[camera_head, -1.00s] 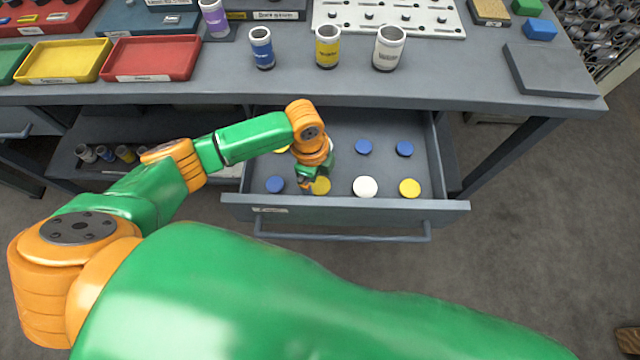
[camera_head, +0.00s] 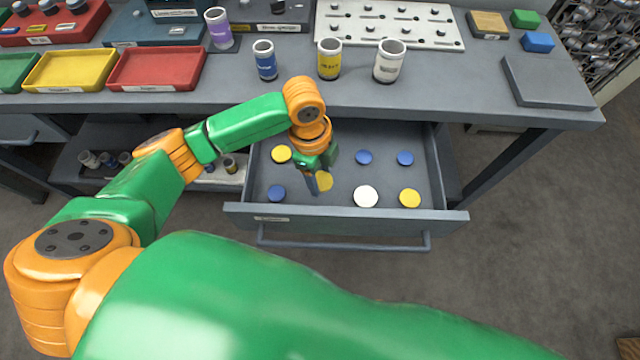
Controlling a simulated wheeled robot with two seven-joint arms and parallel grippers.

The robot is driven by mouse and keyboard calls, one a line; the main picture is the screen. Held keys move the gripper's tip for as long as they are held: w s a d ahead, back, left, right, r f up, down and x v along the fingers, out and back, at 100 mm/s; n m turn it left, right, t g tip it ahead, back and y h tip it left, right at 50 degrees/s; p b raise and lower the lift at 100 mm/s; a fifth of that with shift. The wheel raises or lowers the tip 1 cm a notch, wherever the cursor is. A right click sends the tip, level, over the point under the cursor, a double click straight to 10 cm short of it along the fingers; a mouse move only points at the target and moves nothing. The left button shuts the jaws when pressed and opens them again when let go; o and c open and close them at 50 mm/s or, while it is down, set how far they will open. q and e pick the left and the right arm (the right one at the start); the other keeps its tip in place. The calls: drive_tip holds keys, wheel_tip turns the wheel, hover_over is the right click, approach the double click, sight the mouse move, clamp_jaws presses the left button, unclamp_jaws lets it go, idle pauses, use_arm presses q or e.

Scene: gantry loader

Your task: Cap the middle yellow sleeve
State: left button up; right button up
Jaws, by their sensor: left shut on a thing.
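The yellow sleeve (camera_head: 329,66) stands upright on the bench, between a blue sleeve (camera_head: 266,66) and a white sleeve (camera_head: 387,68). Its top looks open, with no cap on it. My left gripper (camera_head: 316,184) points down over the open drawer and is shut on a yellow cap (camera_head: 325,181). The cap appears slightly raised above the drawer floor, and the fingers partly hide it. My right gripper is not in view.
The open drawer (camera_head: 345,217) holds blue caps (camera_head: 364,157), a white cap (camera_head: 366,196) and other yellow caps (camera_head: 410,198). A purple-banded sleeve (camera_head: 219,33), a red tray (camera_head: 157,68) and a white pegboard (camera_head: 390,25) are on the bench. The bench's front edge overhangs the drawer's back.

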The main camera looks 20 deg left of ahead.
sight(320, 180)
use_arm(q)
wheel_tip(320, 180, up, 3)
drive_tip(key=shift+f, duration=0.1)
wheel_tip(320, 180, up, 5)
drive_tip(key=p, duration=0.6)
drive_tip(key=shift+f, duration=0.3)
